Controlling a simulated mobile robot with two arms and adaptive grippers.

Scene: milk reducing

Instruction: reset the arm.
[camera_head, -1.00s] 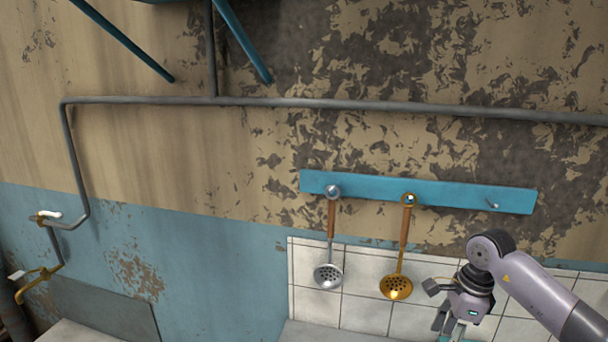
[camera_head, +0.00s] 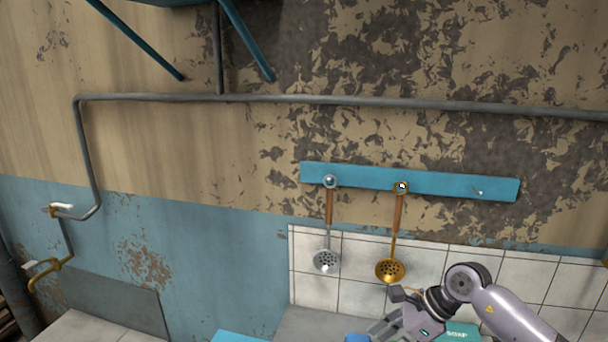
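My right arm comes in from the lower right. Its gripper (camera_head: 385,326) is low in the frame, beneath the golden skimmer, and is partly cut off by the bottom edge. The fingers do not show clearly enough to tell whether they are open or shut, or whether anything is between them. My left arm and gripper are not in view.
A blue wall rack (camera_head: 440,184) holds a silver skimmer (camera_head: 326,262) and a golden skimmer (camera_head: 390,270). White tiles (camera_head: 315,290) are below. A teal item marked SOAP (camera_head: 463,331) is beside my arm. A grey pipe (camera_head: 320,100) crosses the wall; a brass tap (camera_head: 50,268) is left.

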